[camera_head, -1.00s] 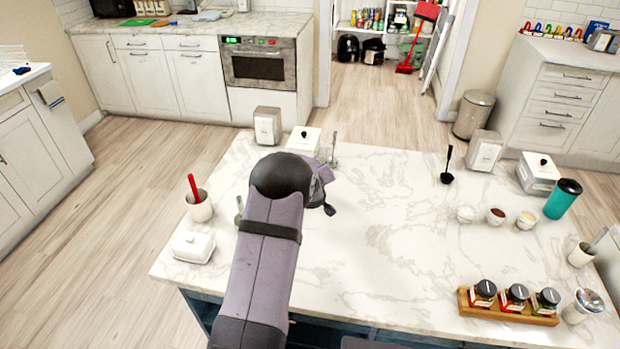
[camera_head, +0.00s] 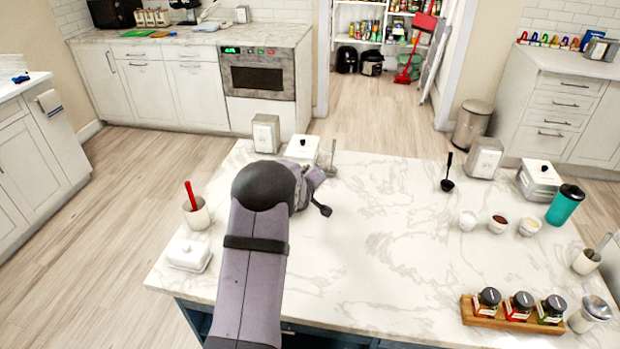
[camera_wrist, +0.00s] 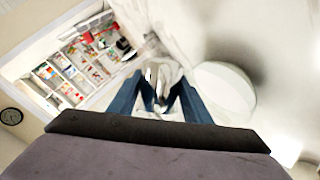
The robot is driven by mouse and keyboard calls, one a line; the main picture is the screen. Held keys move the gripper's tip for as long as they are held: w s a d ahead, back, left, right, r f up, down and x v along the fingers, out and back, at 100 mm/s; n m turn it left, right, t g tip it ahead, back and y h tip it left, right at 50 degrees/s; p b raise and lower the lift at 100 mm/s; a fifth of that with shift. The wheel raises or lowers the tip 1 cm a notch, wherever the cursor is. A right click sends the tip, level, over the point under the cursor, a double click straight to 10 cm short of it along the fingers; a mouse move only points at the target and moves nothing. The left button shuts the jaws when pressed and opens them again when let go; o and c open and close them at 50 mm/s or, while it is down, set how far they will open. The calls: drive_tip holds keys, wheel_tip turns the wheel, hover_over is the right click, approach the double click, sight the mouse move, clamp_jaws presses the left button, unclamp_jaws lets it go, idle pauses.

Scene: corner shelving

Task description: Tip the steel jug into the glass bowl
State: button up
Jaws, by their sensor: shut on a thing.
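In the wrist view the two blue fingers of my gripper (camera_wrist: 160,80) close in on a shiny silvery piece, which I take for the steel jug (camera_wrist: 162,74). Only a small, blurred part of it shows, so its tilt is unclear. A large pale round shape (camera_wrist: 225,90) is right of the fingers; I cannot tell whether it is the glass bowl. In the head view my arm hides my fingers and most of what they hold. No glass bowl can be made out for certain there.
The marble island (camera_head: 400,250) has clear room in its middle. Near my arm stand a crock with a red utensil (camera_head: 196,211), a butter dish (camera_head: 190,252) and a lidded white box (camera_head: 302,149). A spice rack (camera_head: 512,316) and small bowls (camera_head: 498,224) are on the right.

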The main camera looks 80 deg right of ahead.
drive_tip(key=shift+r+n+g+p, duration=0.1)
drive_tip(key=shift+n+g+p, duration=0.6)
drive_tip(key=shift+p, duration=1.35)
drive_tip(key=shift+n+p, duration=0.3)
drive_tip(key=shift+p, duration=0.5)
drive_tip(key=shift+w+f+n+g+h+p, duration=0.2)
drive_tip(key=shift+n+g+h+p, duration=0.1)
drive_tip(key=shift+g+p, duration=0.45)
drive_tip(key=shift+w+a+f+n+g+p, duration=0.1)
drive_tip(key=shift+w+f+n+g+p, duration=0.1)
drive_tip(key=shift+n+g+p, duration=0.25)
drive_tip(key=shift+w+f+n+g+h+b, duration=0.35)
drive_tip(key=shift+f+n+g, duration=0.35)
drive_tip(key=shift+n, duration=0.25)
drive_tip(key=shift+w+r+n+g+h, duration=0.3)
drive_tip(key=shift+r+n+g, duration=0.2)
drive_tip(key=shift+n, duration=0.3)
drive_tip(key=shift+r, duration=0.1)
